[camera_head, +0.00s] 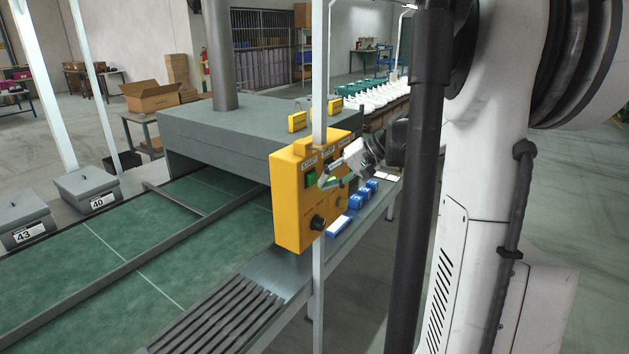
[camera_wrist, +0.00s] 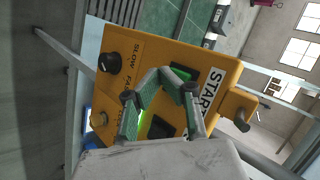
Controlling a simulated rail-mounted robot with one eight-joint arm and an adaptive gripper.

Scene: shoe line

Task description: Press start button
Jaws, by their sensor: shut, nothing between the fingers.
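The yellow control box (camera_head: 292,208) is fixed to a white post beside the conveyor; it also fills the middle of the wrist view (camera_wrist: 225,70). Its green start button (camera_head: 310,178) lies under the START label, and part of it shows in the wrist view (camera_wrist: 181,73) beside the label. My gripper (camera_head: 324,182) is in front of the box face, just right of the green button. In the wrist view the fingertips of my gripper (camera_wrist: 164,74) meet, with nothing held, and overlap the button's edge. I cannot tell whether they touch it.
The box also carries a black knob (camera_head: 317,223) below the button. A green conveyor (camera_head: 150,260) runs to the left under a grey tunnel housing (camera_head: 235,122). Blue items (camera_head: 356,200) lie on the ledge behind the box. Grey bins (camera_head: 90,190) stand at far left.

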